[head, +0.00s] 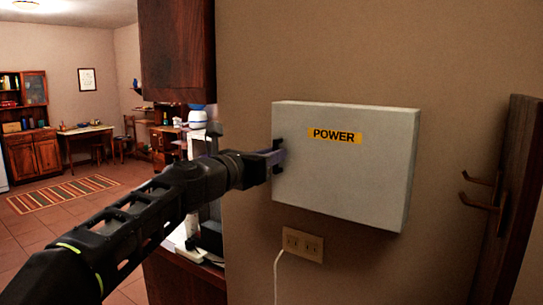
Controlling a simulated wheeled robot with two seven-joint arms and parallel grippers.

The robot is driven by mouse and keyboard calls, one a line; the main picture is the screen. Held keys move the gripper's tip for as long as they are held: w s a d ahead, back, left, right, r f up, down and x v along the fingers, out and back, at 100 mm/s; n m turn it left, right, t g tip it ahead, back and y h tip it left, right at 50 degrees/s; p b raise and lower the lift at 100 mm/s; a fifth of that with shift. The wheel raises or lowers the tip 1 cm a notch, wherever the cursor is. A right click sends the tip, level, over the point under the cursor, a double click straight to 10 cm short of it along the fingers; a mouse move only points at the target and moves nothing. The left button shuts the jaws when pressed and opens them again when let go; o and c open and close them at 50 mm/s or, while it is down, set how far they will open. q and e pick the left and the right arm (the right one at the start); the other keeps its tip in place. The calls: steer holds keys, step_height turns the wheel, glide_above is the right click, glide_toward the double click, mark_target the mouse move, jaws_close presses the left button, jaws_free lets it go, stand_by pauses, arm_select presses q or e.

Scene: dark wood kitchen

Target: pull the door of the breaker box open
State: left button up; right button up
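The breaker box (345,170) is a pale grey box on the wall, with a yellow label reading POWER on its front. Its door looks closed, with no gap showing along its edges. My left gripper (278,156) is at the left edge of the box front, with its fingers at or against that edge. Small dark parts show just above and below the fingertips; I cannot tell whether they are a handle or finger parts. The finger gap is too small to make out. My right gripper is not in view.
A wall outlet (302,245) with a white cord is below the box. A dark wood board with hooks (487,192) stands at the right. A dark wooden cabinet (178,50) hangs at upper left. The room behind at left has open floor and a striped rug (63,194).

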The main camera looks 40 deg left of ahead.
arm_select(q)
jaws_close()
stand_by(1.0)
